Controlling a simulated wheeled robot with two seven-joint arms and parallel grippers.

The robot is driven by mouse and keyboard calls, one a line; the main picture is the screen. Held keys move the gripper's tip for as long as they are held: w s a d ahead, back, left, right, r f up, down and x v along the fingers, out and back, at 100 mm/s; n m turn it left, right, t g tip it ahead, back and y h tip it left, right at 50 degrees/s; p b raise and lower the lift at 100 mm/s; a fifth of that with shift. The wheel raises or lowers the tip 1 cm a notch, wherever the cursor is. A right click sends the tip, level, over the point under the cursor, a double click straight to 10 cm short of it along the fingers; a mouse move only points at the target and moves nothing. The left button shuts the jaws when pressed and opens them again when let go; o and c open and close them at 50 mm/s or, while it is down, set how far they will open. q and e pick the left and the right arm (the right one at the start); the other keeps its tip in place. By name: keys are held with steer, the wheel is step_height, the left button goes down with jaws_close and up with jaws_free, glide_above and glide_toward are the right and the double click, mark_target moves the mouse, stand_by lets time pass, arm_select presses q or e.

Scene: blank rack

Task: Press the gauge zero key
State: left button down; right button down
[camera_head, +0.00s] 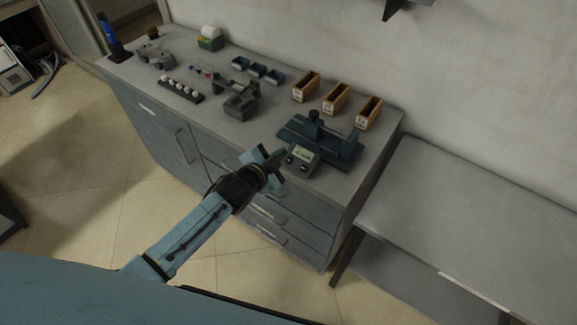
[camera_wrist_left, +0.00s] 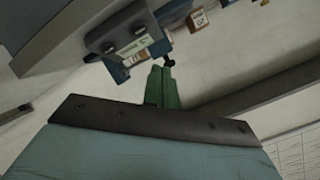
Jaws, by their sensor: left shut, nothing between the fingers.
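The gauge (camera_head: 300,158) is a small grey box with a pale green display and dark round keys on its face. It sits at the front right of the grey cabinet top, in front of a dark blue fixture (camera_head: 322,138). In the left wrist view the gauge (camera_wrist_left: 122,34) is at the upper middle, its keys facing me. My left gripper (camera_head: 280,155) is shut and empty, just left of the gauge in the head view. Its green fingers (camera_wrist_left: 161,82) point toward the gauge's lower edge in the wrist view; I cannot tell whether they touch. The right gripper is not in view.
Three wooden bins (camera_head: 336,98) stand behind the fixture by the wall. Small blue trays (camera_head: 264,72), a grey device (camera_head: 240,104) and a strip with white knobs (camera_head: 181,90) lie further left. A lower grey table (camera_head: 470,205) at right is bare.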

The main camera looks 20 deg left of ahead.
arm_select(q)
steer(key=shift+w+d+f+b, duration=0.15)
steer(key=shift+w+f+b, duration=0.2)
steer(key=shift+f+b, duration=0.4)
steer(key=shift+w+d+f+b, duration=0.1)
steer(key=shift+w+f+b, duration=0.25)
steer(key=shift+f+b, duration=0.35)
steer(key=shift+f, duration=0.25)
stand_by(0.8)
steer(key=shift+w+d+f, duration=0.1)
steer(key=shift+w+f, duration=0.1)
steer(key=shift+f, duration=0.1)
steer(key=shift+w+f+b, duration=0.1)
steer(key=shift+f+b, duration=0.2)
steer(key=shift+b, duration=0.1)
stand_by(0.5)
steer(key=shift+s+r+p, duration=0.3)
steer(key=shift+r+p, duration=0.4)
steer(key=shift+p, duration=0.25)
steer(key=r+p, duration=0.1)
steer(key=p, duration=0.1)
steer(key=s+r+p, duration=0.1)
steer(key=r, duration=0.1)
steer(key=s+a+r+p, duration=0.1)
steer(key=p, duration=0.1)
steer(key=shift+r+p, duration=0.25)
steer(key=shift+p, duration=0.05)
